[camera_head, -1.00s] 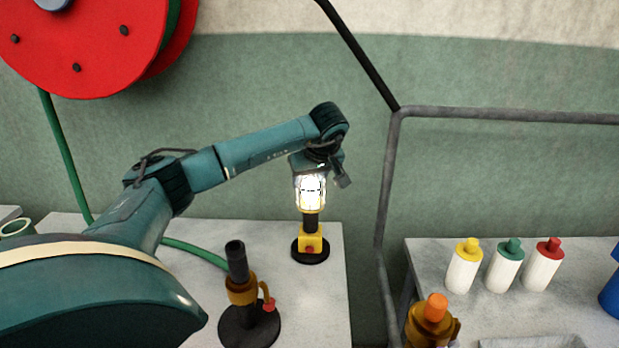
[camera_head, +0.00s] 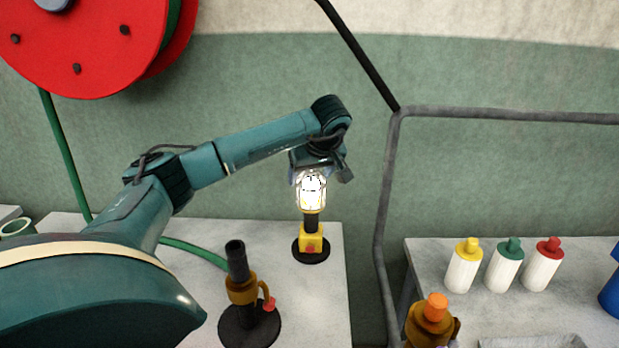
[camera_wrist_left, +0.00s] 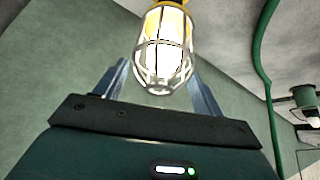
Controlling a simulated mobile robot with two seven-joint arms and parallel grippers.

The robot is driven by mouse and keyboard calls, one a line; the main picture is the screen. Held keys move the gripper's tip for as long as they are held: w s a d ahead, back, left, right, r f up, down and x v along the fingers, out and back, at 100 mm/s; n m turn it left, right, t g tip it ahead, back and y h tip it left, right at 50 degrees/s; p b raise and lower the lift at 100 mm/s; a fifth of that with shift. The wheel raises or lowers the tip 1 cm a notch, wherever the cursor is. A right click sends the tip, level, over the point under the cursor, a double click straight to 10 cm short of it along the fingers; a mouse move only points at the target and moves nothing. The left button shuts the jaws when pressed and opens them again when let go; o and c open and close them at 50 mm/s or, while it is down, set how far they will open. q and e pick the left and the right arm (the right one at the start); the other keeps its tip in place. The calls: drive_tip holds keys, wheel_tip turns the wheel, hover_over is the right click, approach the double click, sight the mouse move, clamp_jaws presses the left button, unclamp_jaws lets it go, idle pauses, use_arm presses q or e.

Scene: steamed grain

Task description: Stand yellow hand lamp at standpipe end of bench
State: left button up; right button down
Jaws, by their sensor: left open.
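The yellow hand lamp (camera_head: 311,238) stands upright on a round black base near the right edge of the left bench (camera_head: 190,236), its caged bulb lit. My left gripper (camera_head: 312,176) is above the lamp, at the top of its cage. In the left wrist view the lamp (camera_wrist_left: 165,45) shows between the two open fingers of my left gripper (camera_wrist_left: 160,82), with a gap on either side. The standpipe (camera_head: 237,290), dark with a brass collar and a red knob, stands on the same bench in front and left of the lamp. My right gripper is out of view.
A red hose reel (camera_head: 85,45) hangs on the wall at upper left, with a green hose (camera_head: 62,150) running down to the bench. A grey pipe rail (camera_head: 384,190) rises between the benches.

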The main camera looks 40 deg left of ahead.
use_arm(q)
drive_tip(key=v, duration=1)
drive_tip(key=shift+r, duration=0.3)
drive_tip(key=shift+s+d, duration=0.1)
